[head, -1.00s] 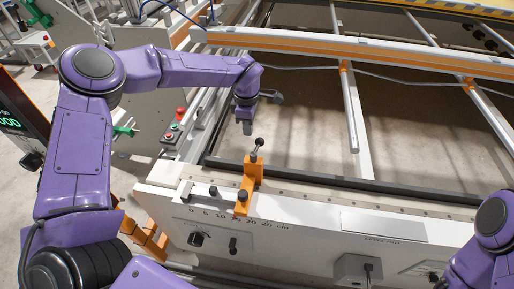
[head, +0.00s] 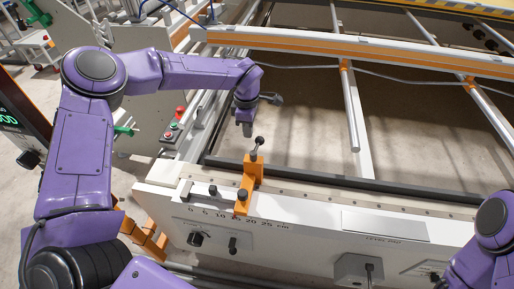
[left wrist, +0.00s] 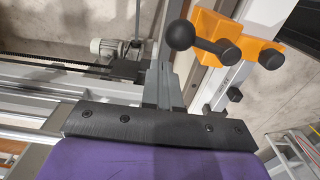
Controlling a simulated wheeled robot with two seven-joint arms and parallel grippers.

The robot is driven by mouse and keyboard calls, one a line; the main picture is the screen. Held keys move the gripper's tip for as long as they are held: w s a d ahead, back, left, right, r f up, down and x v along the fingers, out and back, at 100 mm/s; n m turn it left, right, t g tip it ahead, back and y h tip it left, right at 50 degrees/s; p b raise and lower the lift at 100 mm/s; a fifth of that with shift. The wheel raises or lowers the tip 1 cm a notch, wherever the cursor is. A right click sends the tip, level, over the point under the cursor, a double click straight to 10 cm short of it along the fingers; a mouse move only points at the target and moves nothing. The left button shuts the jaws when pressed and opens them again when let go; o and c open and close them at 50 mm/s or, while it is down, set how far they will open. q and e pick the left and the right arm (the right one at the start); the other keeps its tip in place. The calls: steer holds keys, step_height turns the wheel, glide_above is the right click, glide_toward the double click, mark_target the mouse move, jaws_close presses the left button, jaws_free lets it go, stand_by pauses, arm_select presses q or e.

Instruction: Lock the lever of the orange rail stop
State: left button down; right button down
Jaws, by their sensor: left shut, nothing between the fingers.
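The orange rail stop (head: 248,180) is clamped on the front rail, by the printed cm scale. Its lever stands up from its back end, tipped slightly right, with a dark ball knob (head: 258,142) on top. A second black knob sits at its front. The left wrist view also shows the orange stop (left wrist: 228,32), with the ball knob (left wrist: 180,35) pointing toward the camera. My left gripper (head: 245,130) points down behind and slightly left of the ball knob, apart from it. Its fingers (left wrist: 160,68) are shut and empty. My right gripper is outside the views.
The white front rail (head: 330,195) carries dark controls and a small grey box (head: 357,268). A red-button panel (head: 175,128) stands to the left. A long orange-striped beam (head: 330,47) crosses behind my left gripper. The space inside the frame, right of the stop, is open.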

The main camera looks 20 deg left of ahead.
arm_select(q)
steer(key=s+d+f, duration=0.1)
steer(key=s+d, duration=0.1)
steer(key=d, duration=0.9)
steer(key=shift+d+f+p, duration=0.2)
steer(key=shift+p, duration=0.1)
stand_by(3.0)
steer(key=shift+r, duration=0.1)
step_height(320, 180, up, 7)
steer(key=w+p, duration=0.1)
steer(key=p, duration=0.5)
steer(key=shift+w+a+p, duration=0.15)
steer(key=shift+w+p, duration=0.05)
steer(key=shift+p, duration=0.15)
